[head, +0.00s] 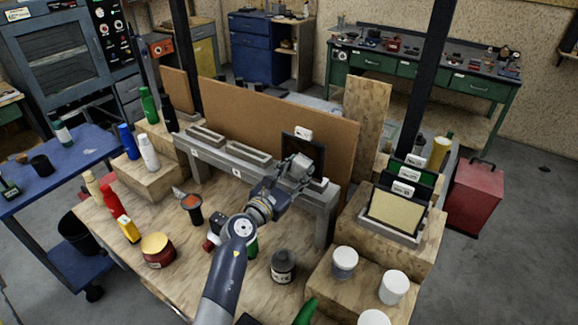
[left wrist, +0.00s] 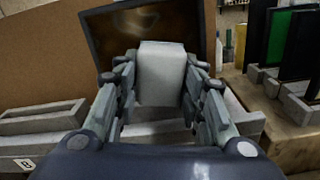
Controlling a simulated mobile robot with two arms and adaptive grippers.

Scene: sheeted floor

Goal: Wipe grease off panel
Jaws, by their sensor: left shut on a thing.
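A dark-framed panel (head: 290,145) stands upright at the right end of a grey slotted rack (head: 222,149), with a white label at its top. In the left wrist view the panel (left wrist: 125,25) has a brown, smeared, cloudy face. My left gripper (head: 296,172) is shut on a pale grey block (left wrist: 161,75), held between its fingers in front of the panel. The block (head: 301,164) hides part of the panel's face; I cannot tell whether it touches. My right gripper is not in view.
A brown board (head: 250,110) stands behind the rack. More framed panels (head: 396,208) stand in a holder at the right. White-lidded tubs (head: 393,287) stand front right.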

